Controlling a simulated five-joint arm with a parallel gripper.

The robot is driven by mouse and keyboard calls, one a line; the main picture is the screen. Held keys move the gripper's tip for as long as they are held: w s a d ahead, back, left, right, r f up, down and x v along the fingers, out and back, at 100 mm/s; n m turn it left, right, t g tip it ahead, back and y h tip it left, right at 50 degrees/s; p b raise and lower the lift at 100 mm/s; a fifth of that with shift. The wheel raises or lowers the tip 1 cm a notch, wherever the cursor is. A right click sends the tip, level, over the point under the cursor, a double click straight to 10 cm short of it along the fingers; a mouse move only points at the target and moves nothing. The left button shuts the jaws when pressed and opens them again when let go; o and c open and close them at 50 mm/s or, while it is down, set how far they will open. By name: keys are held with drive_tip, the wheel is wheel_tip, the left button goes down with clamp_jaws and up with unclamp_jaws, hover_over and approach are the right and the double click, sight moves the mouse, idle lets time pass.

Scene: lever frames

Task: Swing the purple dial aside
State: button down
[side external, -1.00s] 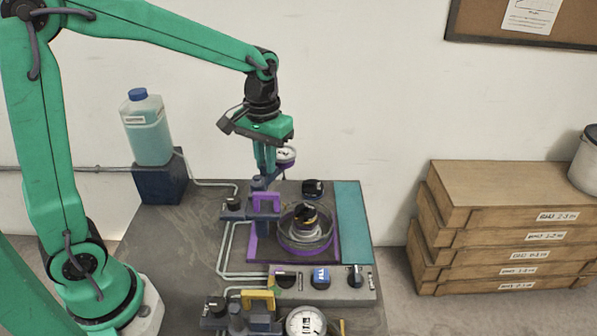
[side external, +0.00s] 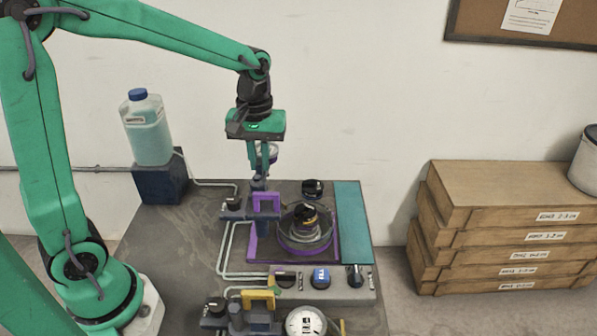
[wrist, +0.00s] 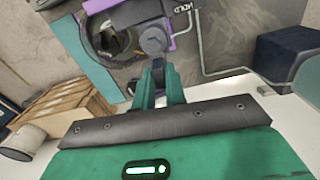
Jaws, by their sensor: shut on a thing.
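In the wrist view my fingers (wrist: 161,88) are close together, just below a grey round cap (wrist: 153,40). The dial's face cannot be made out there.
A yellow bracket (side external: 258,296) and white gauge (side external: 305,322) are in front. A teal strip (side external: 353,220) lines the right edge. A blue-capped bottle (side external: 147,128) stands back left.

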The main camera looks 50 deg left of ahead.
drive_tip(key=c, duration=1.4)
unclamp_jaws()
drive_tip(key=shift+c, duration=0.2)
drive_tip(key=shift+r, duration=3.95)
drive_tip(key=shift+s, duration=0.1)
drive_tip(key=s+m+t, duration=0.5)
drive_tip(key=s+m, duration=0.3)
drive_tip(key=s, duration=0.6)
drive_tip(key=shift+s+f+t, duration=0.3)
drive_tip(key=shift+f, duration=0.1)
